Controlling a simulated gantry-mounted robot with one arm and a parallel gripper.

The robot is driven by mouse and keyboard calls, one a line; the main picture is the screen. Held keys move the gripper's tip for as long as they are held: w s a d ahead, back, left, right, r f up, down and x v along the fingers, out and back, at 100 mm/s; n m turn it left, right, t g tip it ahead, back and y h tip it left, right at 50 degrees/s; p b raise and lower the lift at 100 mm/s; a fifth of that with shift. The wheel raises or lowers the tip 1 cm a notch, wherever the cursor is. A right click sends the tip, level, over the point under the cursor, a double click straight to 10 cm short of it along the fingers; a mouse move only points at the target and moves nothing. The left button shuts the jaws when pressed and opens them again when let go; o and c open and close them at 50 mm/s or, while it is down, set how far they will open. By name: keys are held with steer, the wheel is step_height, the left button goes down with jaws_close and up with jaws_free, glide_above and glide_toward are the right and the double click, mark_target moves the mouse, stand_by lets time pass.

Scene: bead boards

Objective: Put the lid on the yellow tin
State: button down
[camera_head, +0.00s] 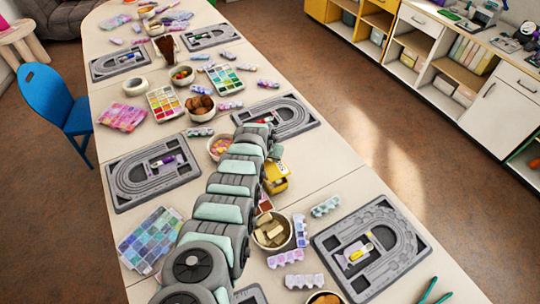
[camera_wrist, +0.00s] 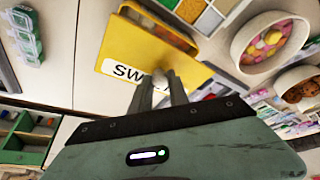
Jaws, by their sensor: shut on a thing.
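In the wrist view my gripper (camera_wrist: 164,84) is shut on a small pale knob at its fingertips. The knob stands in front of a flat yellow surface (camera_wrist: 145,51) with a white label reading "SW", the rest hidden by the fingers. The knob appears to belong to the lid.
A bowl of colourful sweets (camera_wrist: 270,42) and a bowl of brown biscuits (camera_wrist: 300,88) stand close on the right in the wrist view. A bowl of pale blocks (camera_head: 271,232), egg-carton strips (camera_head: 325,206) and grey bead boards (camera_head: 370,250) crowd the table (camera_head: 310,187).

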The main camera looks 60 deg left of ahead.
mark_target(269, 164)
steer(key=shift+f+b, duration=2.2)
steer(key=shift+f, duration=0.3)
steer(key=shift+f, duration=0.4)
stand_by(0.4)
steer(key=c, duration=1.2)
jaws_free()
steer(key=shift+o, duration=0.6)
steer(key=o, duration=0.3)
steer(key=shift+r, duration=0.1)
